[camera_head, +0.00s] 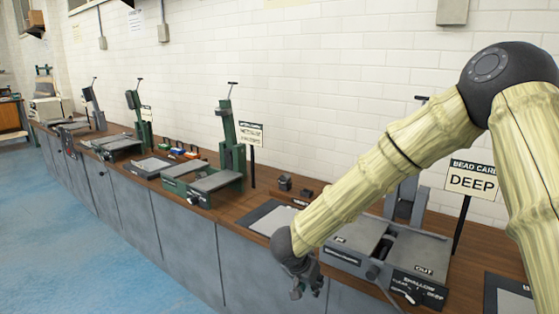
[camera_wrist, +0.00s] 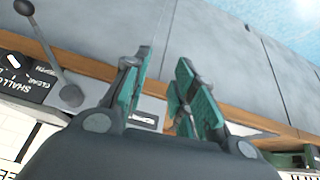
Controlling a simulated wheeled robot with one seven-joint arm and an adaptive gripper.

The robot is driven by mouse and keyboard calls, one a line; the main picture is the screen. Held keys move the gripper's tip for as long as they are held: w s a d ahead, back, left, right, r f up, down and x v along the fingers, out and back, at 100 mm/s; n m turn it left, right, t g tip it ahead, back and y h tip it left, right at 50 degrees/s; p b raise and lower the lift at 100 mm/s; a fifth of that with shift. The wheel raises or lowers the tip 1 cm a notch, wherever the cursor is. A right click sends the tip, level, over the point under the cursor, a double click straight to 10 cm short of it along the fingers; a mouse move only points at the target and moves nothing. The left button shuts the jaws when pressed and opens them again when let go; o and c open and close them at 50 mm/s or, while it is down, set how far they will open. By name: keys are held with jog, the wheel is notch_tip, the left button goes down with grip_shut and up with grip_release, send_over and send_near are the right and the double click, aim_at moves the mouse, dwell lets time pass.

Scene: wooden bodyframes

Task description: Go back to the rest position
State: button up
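My gripper (camera_head: 306,284) is at the lower middle of the head view, at the end of my bamboo-like arm. It hangs by the counter's front edge, just left of a grey machine (camera_head: 350,262) with "IN" and "OUT" marks. In the wrist view my gripper (camera_wrist: 165,68) shows teal-padded fingers standing apart. I see nothing held between them. The counter's wooden edge and grey cabinet fronts lie beyond the fingers.
A wooden counter (camera_head: 262,196) runs along the white brick wall. It carries several green and grey machines, including a green one (camera_head: 182,184). A "DEEP" sign (camera_head: 472,178) stands at the right. A lever (camera_wrist: 70,93) is near the gripper. The blue floor (camera_head: 60,240) is clear.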

jog(key=s+d+f+n, duration=0.1)
jog(key=s+d+f, duration=0.2)
jog(key=s+f, duration=0.3)
jog(key=s+d+f+n, duration=0.1)
jog(key=s+d+f, duration=0.2)
jog(key=f, duration=0.6)
jog(key=s+d+f+n, duration=0.1)
jog(key=s+d+f, duration=0.2)
jog(key=s+f, duration=0.3)
jog(key=s+d+f+n+g+y, duration=0.1)
jog(key=s+f, duration=0.2)
jog(key=s, duration=0.5)
jog(key=s+d+f+n+g+y+p, duration=0.1)
jog(key=s+d+f, duration=0.1)
jog(key=s, duration=0.6)
jog(key=s+d+f+g+y, duration=0.1)
jog(key=s+f, duration=0.3)
jog(key=s, duration=0.5)
jog(key=shift+d+n+g, duration=0.4)
jog(key=shift+d+g, duration=0.15)
jog(key=shift+g, duration=0.05)
jog(key=shift+s, duration=0.1)
